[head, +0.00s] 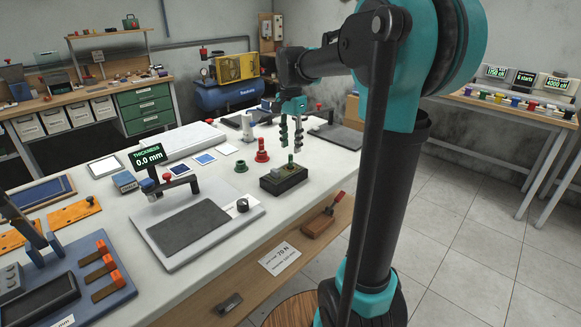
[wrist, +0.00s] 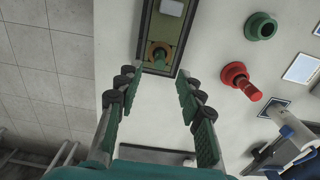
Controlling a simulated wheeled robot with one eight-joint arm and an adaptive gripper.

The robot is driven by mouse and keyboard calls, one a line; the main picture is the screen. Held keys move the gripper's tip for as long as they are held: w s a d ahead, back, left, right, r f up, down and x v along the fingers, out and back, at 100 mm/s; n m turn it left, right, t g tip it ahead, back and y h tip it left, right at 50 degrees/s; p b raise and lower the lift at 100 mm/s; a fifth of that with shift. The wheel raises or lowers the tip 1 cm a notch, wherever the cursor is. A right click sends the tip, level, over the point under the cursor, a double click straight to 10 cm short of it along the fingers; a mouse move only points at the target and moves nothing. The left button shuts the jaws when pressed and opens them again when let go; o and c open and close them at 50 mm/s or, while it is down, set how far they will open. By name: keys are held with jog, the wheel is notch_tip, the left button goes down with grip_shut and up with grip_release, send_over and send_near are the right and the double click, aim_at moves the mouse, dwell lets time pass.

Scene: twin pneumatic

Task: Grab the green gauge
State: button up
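The green gauge (head: 290,159) stands upright in a dark block (head: 283,180) on the white bench. In the wrist view its green handle (wrist: 160,58) rises from a brass-coloured ring in the block (wrist: 150,28). My gripper (head: 291,146) is open and empty, pointing down above the block. In the wrist view my gripper (wrist: 157,75) has its fingers spread, with the handle just beyond the tips and roughly between them. The fingers do not appear to touch it. The gauge's lower part is hidden in the block.
A green flanged holder (head: 241,166) and a red gauge in a red holder (head: 262,152) stand behind and left of the block. A thickness gauge stand (head: 200,210) is at the left.

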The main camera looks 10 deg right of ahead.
aim_at(291, 155)
jog(key=shift+s+a+f, duration=0.1)
jog(key=shift+f, duration=2.85)
jog(key=shift+c, duration=0.2)
grip_shut()
